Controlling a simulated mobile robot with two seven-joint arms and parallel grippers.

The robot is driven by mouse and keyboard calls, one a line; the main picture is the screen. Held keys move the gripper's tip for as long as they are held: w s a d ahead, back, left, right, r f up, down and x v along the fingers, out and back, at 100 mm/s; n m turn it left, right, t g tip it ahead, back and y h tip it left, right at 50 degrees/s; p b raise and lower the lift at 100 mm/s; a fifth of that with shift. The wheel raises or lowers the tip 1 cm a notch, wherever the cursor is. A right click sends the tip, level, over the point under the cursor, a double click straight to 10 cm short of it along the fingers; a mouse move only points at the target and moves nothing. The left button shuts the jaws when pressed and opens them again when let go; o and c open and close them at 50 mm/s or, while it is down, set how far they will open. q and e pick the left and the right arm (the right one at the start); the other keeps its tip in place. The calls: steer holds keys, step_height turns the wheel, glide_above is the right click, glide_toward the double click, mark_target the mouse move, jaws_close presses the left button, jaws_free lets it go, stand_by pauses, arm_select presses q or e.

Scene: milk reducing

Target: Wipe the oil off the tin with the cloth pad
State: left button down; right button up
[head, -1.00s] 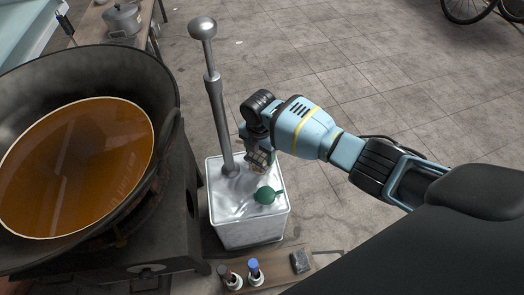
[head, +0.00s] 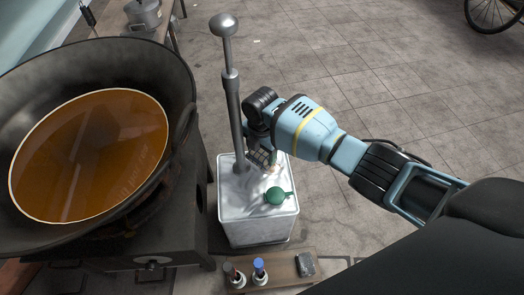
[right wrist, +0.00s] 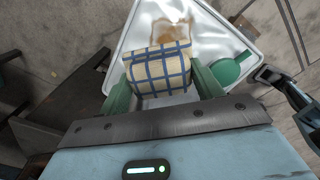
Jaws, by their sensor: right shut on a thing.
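The tin (head: 258,236) is a white, square metal can standing on the floor, with a green cap (head: 275,197) on its top. A brown oil patch (right wrist: 172,40) marks the tin's top in the right wrist view. My right gripper (head: 264,160) is over the back of the tin's top. In the right wrist view its green fingers (right wrist: 162,88) are shut on the cloth pad (right wrist: 158,72), cream with blue checks. The pad is beside the oil patch. I cannot tell whether it touches the tin. My left gripper is not in view.
A grey pump rod (head: 233,110) with a ball top rises close to my right gripper. A large wok (head: 185,75) of brown oil stands at the left.

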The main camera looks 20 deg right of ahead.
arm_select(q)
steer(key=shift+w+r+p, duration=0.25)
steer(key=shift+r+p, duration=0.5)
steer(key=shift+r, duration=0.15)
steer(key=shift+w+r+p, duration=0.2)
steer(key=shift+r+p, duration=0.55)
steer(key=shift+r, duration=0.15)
arm_select(e)
steer(key=shift+a+r, duration=0.2)
steer(key=shift+r, duration=1.1)
steer(key=shift+a+r, duration=0.15)
steer(key=shift+r, duration=1.15)
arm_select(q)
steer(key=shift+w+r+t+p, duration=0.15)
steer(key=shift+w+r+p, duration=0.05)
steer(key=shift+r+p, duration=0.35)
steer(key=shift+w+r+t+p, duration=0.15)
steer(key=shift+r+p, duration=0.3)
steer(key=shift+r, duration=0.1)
arm_select(e)
steer(key=shift+r, duration=1.5)
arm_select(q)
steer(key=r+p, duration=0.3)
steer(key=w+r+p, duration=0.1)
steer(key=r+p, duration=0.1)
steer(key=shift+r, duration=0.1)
arm_select(e)
step_height(320, 180, up, 8)
steer(key=shift+w+t, duration=0.3)
steer(key=shift+w, duration=0.15)
